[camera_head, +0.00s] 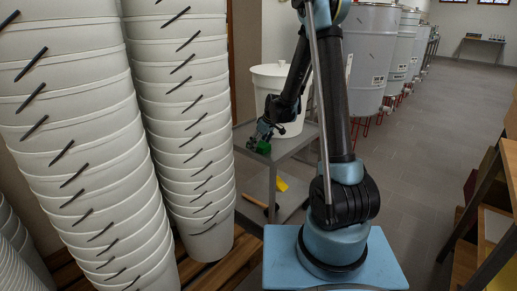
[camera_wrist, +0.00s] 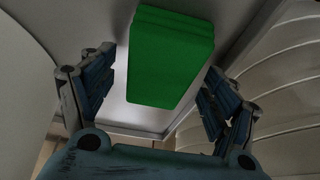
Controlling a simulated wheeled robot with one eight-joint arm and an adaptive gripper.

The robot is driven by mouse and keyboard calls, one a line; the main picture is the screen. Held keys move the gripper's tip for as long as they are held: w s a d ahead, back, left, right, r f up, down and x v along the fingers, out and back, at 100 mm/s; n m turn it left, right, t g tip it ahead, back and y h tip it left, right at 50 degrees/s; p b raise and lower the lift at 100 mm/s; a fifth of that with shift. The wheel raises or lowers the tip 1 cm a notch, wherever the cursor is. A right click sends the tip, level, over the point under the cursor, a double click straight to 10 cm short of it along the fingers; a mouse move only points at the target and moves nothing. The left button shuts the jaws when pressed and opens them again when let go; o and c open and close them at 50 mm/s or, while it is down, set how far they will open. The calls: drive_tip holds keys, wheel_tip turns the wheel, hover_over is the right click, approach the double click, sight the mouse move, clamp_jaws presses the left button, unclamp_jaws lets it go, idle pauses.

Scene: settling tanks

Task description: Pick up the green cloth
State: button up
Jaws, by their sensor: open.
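The green cloth (camera_wrist: 168,58) looks like a folded rectangular pad in the wrist view. It lies on the upper shelf of a grey metal cart. In the head view the cloth (camera_head: 264,147) is small and partly hidden by my gripper (camera_head: 262,134). In the wrist view my gripper (camera_wrist: 158,110) is open, with one finger to the left and one to the right of the cloth. The fingers are apart from the cloth, and nothing is held between them.
The grey cart (camera_head: 284,146) also carries a white bucket (camera_head: 276,82) close behind my gripper. Tall stacks of white buckets (camera_head: 185,110) stand left of the cart. A yellow item (camera_head: 281,184) lies on its lower shelf. Metal drums (camera_head: 372,58) stand behind. Wooden steps (camera_head: 488,205) are at right.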

drive_tip(key=c, duration=1.2)
wheel_tip(320, 180, up, 10)
drive_tip(key=shift+r, duration=0.1)
drive_tip(key=shift+c, duration=0.2)
drive_tip(key=o, duration=0.3)
drive_tip(key=shift+c, duration=0.5)
